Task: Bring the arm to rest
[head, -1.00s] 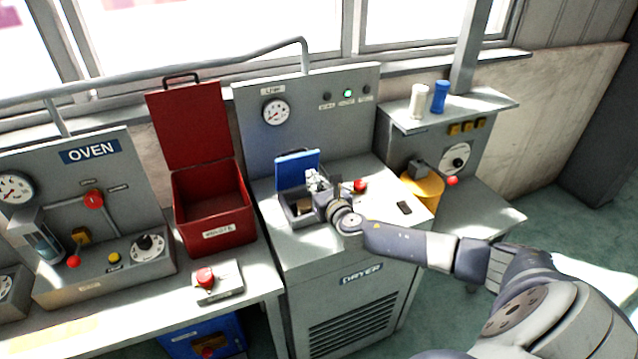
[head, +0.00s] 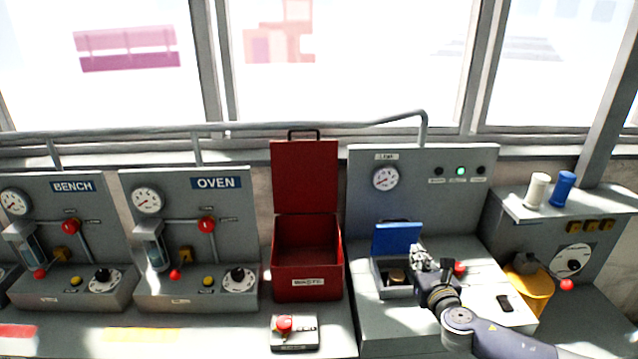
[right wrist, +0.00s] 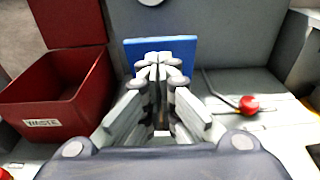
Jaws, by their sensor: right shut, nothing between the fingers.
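My right gripper (head: 424,262) is shut and empty. A tan piece shows inside that box. In the right wrist view the shut fingers (right wrist: 161,62) stand in front of the blue lid (right wrist: 190,48) and hide most of the box. My right arm (head: 490,338) reaches in from the lower right. My left gripper does not show.
A red-knobbed lever (right wrist: 248,105) is close on the gripper's right. An emergency-stop box (head: 294,335), the oven panel (head: 190,240) and bench panel (head: 70,240) are farther left.

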